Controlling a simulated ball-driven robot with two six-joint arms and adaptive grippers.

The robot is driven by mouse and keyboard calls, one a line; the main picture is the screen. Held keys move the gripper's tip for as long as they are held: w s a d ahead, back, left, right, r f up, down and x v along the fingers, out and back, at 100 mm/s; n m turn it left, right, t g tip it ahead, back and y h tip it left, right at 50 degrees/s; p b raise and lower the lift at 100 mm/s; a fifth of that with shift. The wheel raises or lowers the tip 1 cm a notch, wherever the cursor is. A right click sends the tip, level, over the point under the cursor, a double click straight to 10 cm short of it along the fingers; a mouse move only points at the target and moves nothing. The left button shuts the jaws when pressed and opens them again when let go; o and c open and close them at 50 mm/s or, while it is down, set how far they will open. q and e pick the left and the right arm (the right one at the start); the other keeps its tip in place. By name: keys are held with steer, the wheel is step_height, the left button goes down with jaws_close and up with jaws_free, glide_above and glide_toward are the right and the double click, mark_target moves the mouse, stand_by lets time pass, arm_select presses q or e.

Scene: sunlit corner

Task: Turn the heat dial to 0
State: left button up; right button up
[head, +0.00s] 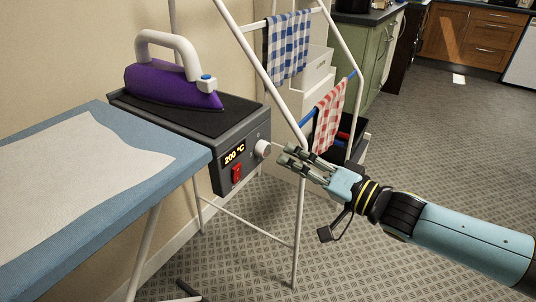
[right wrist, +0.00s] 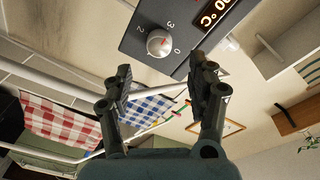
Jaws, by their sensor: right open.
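The heat dial (head: 262,148) is a white round knob on the front of the dark grey iron station (head: 228,150). Its display (head: 234,154) reads 200 °C. In the right wrist view the dial (right wrist: 159,43) has a small red mark on its face, and the labels 2, 3 and 0 show around it. The red mark appears to lie toward the 3 side, though it is small. My right gripper (head: 287,155) is open and empty, just right of the dial and apart from it. In the right wrist view the dial shows beyond the open fingertips. My left gripper is not in view.
A purple iron (head: 172,82) rests on top of the station. A red switch (head: 237,172) sits below the display. The blue ironing board (head: 185,145) is at left. A white drying rack (head: 301,200) with blue-checked (head: 287,48) and red-checked (head: 329,117) cloths stands close behind the gripper.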

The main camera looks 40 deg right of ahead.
mark_target(267, 150)
steer(key=x, duration=0.6)
steer(key=shift+d, duration=0.1)
steer(key=shift+w, duration=0.3)
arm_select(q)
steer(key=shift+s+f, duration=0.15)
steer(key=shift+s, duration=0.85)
arm_select(e)
steer(key=shift+c, duration=0.3)
steer(key=shift+c, duration=1)
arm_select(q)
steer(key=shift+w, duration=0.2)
arm_select(e)
steer(key=shift+f, duration=0.1)
steer(key=c, duration=0.9)
